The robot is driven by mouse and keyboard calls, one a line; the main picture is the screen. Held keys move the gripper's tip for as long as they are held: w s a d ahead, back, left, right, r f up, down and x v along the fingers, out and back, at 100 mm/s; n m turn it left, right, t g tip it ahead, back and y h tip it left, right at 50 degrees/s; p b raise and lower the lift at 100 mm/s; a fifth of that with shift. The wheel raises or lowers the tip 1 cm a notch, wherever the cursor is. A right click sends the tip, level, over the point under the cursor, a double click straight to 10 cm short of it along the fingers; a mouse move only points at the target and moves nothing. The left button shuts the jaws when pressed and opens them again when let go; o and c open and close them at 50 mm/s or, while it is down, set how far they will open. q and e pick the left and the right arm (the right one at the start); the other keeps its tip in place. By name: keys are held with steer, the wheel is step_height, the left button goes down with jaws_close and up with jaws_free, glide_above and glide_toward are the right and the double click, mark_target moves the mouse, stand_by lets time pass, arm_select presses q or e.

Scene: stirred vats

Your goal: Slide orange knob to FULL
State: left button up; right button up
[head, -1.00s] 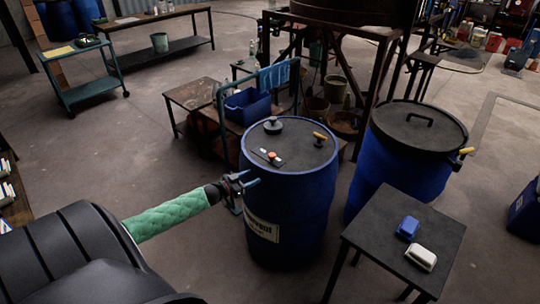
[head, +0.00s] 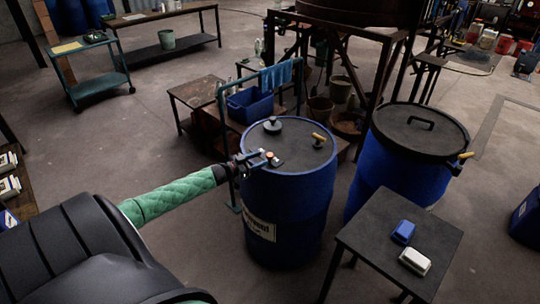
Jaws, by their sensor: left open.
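The orange knob (head: 269,155) sits on a small slider plate (head: 276,162) on the lid of the blue drum (head: 288,215). My left gripper (head: 257,159) is open at the left rim of the lid, close to the knob. Its fingers cover part of the slider plate, and I cannot tell whether they touch the knob. The plate's markings are too small to read. My right gripper does not show.
The lid also carries a round dark knob (head: 273,125) and a yellow-handled valve (head: 318,139). A second blue vat (head: 380,165) with a black lid stands to the right. A dark table (head: 365,245) holds a blue block (head: 403,232) and a white block (head: 415,261).

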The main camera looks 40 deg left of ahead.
mark_target(269, 154)
arm_select(q)
steer(key=p+x, duration=0.1)
steer(key=x, duration=0.2)
steer(key=shift+w+d+r, duration=0.15)
steer(key=shift+w+d, duration=0.05)
steer(key=shift+w, duration=0.05)
steer(key=shift+p+x, duration=0.35)
steer(key=shift+x, duration=0.75)
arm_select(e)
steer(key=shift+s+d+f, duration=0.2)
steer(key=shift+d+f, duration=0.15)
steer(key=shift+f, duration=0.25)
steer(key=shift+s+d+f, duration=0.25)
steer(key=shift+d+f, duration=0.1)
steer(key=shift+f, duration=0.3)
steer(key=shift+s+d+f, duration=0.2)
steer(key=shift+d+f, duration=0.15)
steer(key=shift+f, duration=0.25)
